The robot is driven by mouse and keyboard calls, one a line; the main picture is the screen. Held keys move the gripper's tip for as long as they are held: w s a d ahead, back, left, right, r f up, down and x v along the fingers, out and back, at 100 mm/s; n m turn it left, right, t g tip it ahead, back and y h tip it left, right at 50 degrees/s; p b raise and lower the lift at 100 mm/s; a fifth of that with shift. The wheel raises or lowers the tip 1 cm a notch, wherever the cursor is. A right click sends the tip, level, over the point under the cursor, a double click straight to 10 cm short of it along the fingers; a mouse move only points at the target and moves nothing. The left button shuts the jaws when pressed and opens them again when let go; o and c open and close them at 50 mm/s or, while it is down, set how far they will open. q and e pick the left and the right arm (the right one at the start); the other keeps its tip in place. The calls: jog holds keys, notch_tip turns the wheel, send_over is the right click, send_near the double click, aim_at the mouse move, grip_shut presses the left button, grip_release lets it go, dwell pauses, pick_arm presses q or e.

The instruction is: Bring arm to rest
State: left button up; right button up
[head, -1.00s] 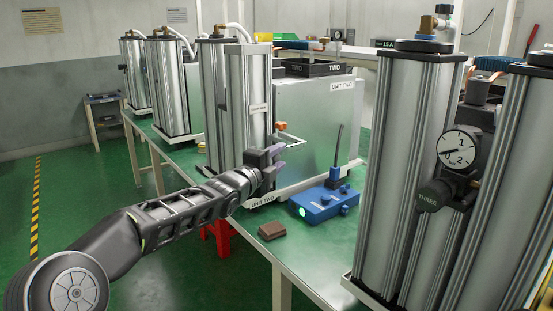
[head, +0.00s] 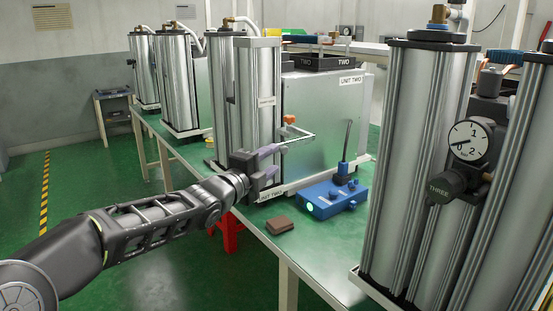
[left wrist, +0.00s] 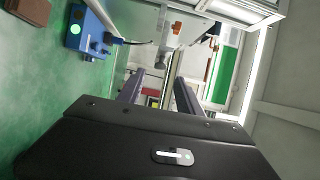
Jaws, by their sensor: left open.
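My left arm reaches in from the left in the head view. Its gripper (head: 268,160) is open in front of the lower part of the unit two column (head: 257,100). Nothing shows between its fingers. In the left wrist view the two purple-grey fingers (left wrist: 157,95) are spread apart, with bench parts visible beyond them. I cannot tell whether a finger touches the column or the pale bar beside it. My right gripper is not in view.
A blue box with a green light (head: 334,198) and a brown block (head: 280,225) lie on the green bench. The unit three columns (head: 415,150) with a gauge (head: 468,141) stand close at the right. Open floor (head: 160,270) lies at the lower left.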

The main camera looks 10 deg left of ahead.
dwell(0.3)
pick_arm(q)
jog(key=s+d+f+n+g+p, duration=0.15)
jog(key=s+f+n, duration=0.35)
jog(key=f, duration=0.6)
jog(key=s+d+f+n+g+y+p, duration=0.1)
jog(key=s+d+f+n+g, duration=0.15)
jog(key=f+n, duration=0.6)
jog(key=s+d+f+n+g+p, duration=0.1)
jog(key=s+f+n+g, duration=0.25)
jog(key=f, duration=0.85)
jog(key=s+d+f+n+g+p, duration=0.2)
jog(key=s+f+n+g+p, duration=0.3)
jog(key=s+f, duration=0.95)
jog(key=s+d+f+n+g+p, duration=0.1)
jog(key=s+g, duration=0.1)
jog(key=s, duration=0.7)
jog(key=s+d+f+g+y+p, duration=0.1)
jog(key=s+g+p, duration=0.1)
jog(key=s, duration=0.7)
jog(key=shift+s+f+n, duration=0.25)
jog(key=shift+s+n, duration=0.15)
jog(key=shift+w, duration=0.1)
